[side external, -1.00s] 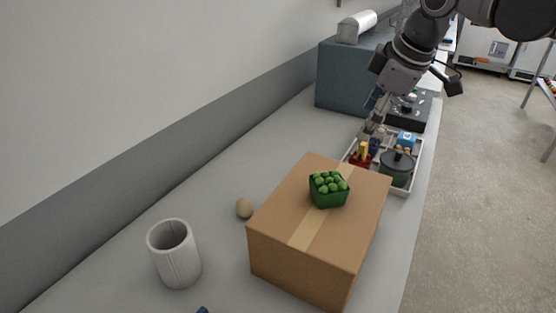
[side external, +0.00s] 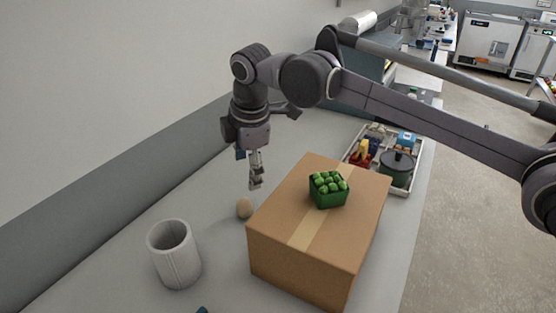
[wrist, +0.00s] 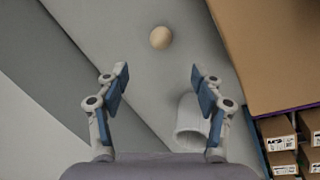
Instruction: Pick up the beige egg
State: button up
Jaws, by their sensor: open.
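The beige egg (side external: 244,208) lies on the grey bench beside the left side of the cardboard box. In the wrist view the egg (wrist: 160,37) is whole and unobstructed, ahead of the fingertips and roughly centred between them. My gripper (side external: 256,184) hangs fingers-down above the bench, just behind and above the egg, not touching it. In the wrist view my gripper (wrist: 158,82) has its two blue-padded fingers wide apart with nothing between them.
A cardboard box (side external: 276,255) stands right of the egg, with a green basket of green produce (side external: 328,190) on top. A ribbed grey cup (side external: 175,257) stands front left. A tray (side external: 417,170) with a dark pot is behind the box. The wall runs along the left.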

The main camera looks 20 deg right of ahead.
aim_at(245, 201)
jog(key=x, duration=0.6)
jog(key=s+x, duration=0.1)
jog(key=x, duration=0.2)
jog(key=shift+d, duration=0.1)
jog(key=shift+w+x, duration=0.1)
jog(key=shift+x, duration=1.25)
jog(key=shift+w+x, duration=0.15)
jog(key=shift+x, duration=1.2)
jog(key=shift+r, duration=0.1)
jog(key=shift+c, duration=0.3)
jog(key=c, duration=0.9)
